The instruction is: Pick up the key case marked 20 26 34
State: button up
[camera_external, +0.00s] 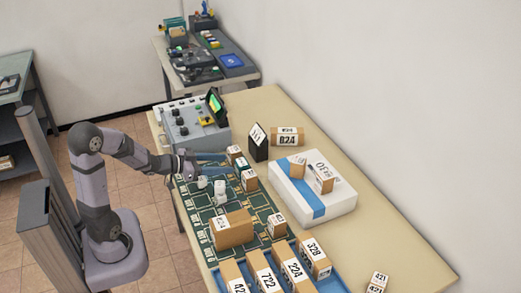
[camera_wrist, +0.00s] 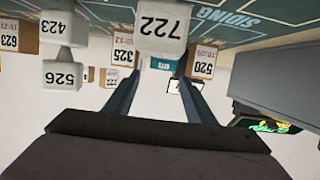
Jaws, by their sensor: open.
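I cannot make out any case marked 20 26 34 in either view. My gripper (camera_external: 222,160) is open, low over the far end of the green mat (camera_external: 203,224), in the external view. In the wrist view, which looks upside down, my gripper (camera_wrist: 156,72) has its two fingers apart with nothing held between them. A white block marked 722 (camera_wrist: 162,28) shows just beyond the fingertips. Cardboard boxes marked 326 (camera_wrist: 122,56) and 520 (camera_wrist: 203,60) show near the left and right fingers. A teal item (camera_wrist: 163,63) shows between them, its marking too small to read.
White blocks (camera_external: 220,187) stand on the mat near a large cardboard box (camera_external: 233,229). A grey control box (camera_external: 190,128) is behind my gripper. A black stand (camera_external: 258,142) and a white parcel (camera_external: 335,203) are to the right. A blue tray (camera_external: 327,277) holds several boxes in front.

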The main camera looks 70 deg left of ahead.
aim_at(236, 164)
jog(key=shift+w+r+p, duration=0.15)
jog(key=shift+w+p, duration=0.2)
jog(key=shift+p, duration=0.55)
jog(key=shift+w+f+p, duration=0.2)
jog(key=shift+f+p, duration=0.05)
jog(key=shift+p, duration=0.6)
jog(key=shift+a+f, duration=0.1)
jog(key=shift+f, duration=0.05)
jog(key=shift+w, duration=0.1)
jog(key=shift+p+x, duration=0.3)
jog(key=shift+x, duration=2.25)
jog(key=shift+a+f, duration=0.2)
jog(key=shift+c, duration=0.6)
jog(key=c, duration=0.8)
